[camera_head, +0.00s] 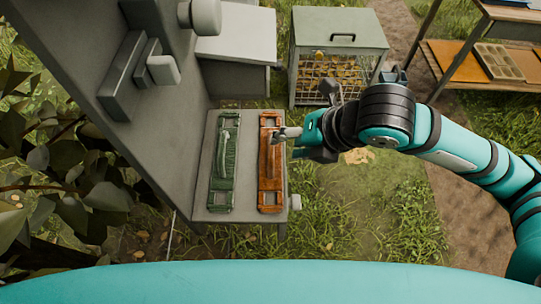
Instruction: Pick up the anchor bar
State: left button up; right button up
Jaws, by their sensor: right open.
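Two long bars with raised handles lie on a grey shelf (208,205). One is green (224,165) on the left, the other orange-brown (270,180) on the right. I cannot tell from the picture which one is the anchor bar. My right gripper (284,135) reaches in from the right, at the upper part of the orange-brown bar's handle. It is open, with its fingertips beside or over the handle. I cannot tell whether they touch it. My left gripper is out of view.
A grey wall panel (85,60) with blocks and a knob stands on the left. A lidded mesh box (340,35) stands behind the shelf. A wooden rack with a tray (498,62) is at upper right. Leafy branches crowd the left edge. Grass right of the shelf is open.

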aim_at(273, 147)
jog(key=shift+x, duration=3.45)
jog(key=shift+d, duration=0.1)
grip_shut()
